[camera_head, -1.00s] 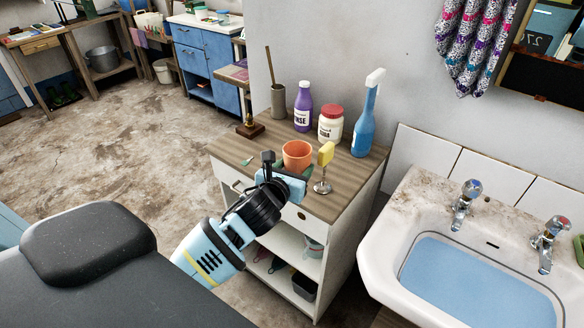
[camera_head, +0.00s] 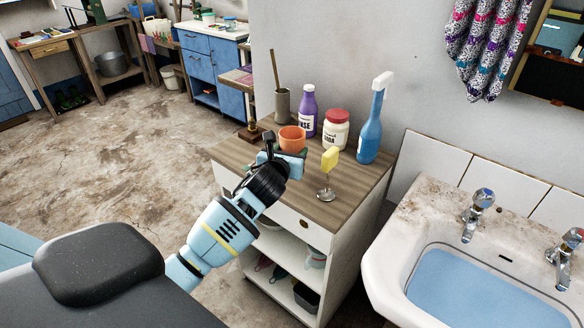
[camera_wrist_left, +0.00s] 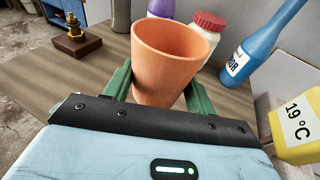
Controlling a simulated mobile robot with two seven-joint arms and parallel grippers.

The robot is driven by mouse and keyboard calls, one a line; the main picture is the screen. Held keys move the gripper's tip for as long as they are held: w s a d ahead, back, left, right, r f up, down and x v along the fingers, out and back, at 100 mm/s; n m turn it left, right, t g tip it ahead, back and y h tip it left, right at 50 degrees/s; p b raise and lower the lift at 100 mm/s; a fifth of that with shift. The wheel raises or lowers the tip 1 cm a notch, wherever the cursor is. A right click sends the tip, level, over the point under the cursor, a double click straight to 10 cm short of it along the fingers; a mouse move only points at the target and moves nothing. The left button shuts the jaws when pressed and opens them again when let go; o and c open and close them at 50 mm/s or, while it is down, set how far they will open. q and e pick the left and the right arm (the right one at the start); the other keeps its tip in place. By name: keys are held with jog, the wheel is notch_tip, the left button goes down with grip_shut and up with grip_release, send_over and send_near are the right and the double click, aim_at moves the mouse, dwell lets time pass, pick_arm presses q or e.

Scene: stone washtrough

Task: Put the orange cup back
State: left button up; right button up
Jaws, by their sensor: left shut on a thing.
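The orange cup (camera_head: 292,138) is upright over the wooden top of the cabinet (camera_head: 346,194). It is close in front of the white jar with the red lid. My left gripper (camera_head: 283,157) is shut on the cup; in the left wrist view its green fingers (camera_wrist_left: 160,92) are on either side of the cup (camera_wrist_left: 168,62). The cup's base is hidden behind the gripper, so I cannot tell whether it touches the top. My right gripper is not in view.
A purple bottle (camera_head: 307,110), the red-lidded jar (camera_head: 336,130) and a blue spray bottle (camera_head: 371,125) stand along the back. A yellow thermometer on a stand (camera_head: 329,162) is to the right. A grey holder (camera_head: 282,103) and a brass-topped wooden block (camera_head: 254,131) are to the left. A sink (camera_head: 400,256) is further right.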

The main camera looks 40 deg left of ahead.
pick_arm(q)
jog(key=shift+f+b, duration=0.45)
jog(key=shift+f, duration=1.9)
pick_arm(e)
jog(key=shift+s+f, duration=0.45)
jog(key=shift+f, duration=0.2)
pick_arm(q)
jog(key=shift+f, duration=0.2)
jog(key=o, duration=1.1)
jog(key=shift+c, duration=0.2)
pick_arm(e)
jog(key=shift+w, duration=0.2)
pick_arm(q)
jog(key=shift+r, duration=0.15)
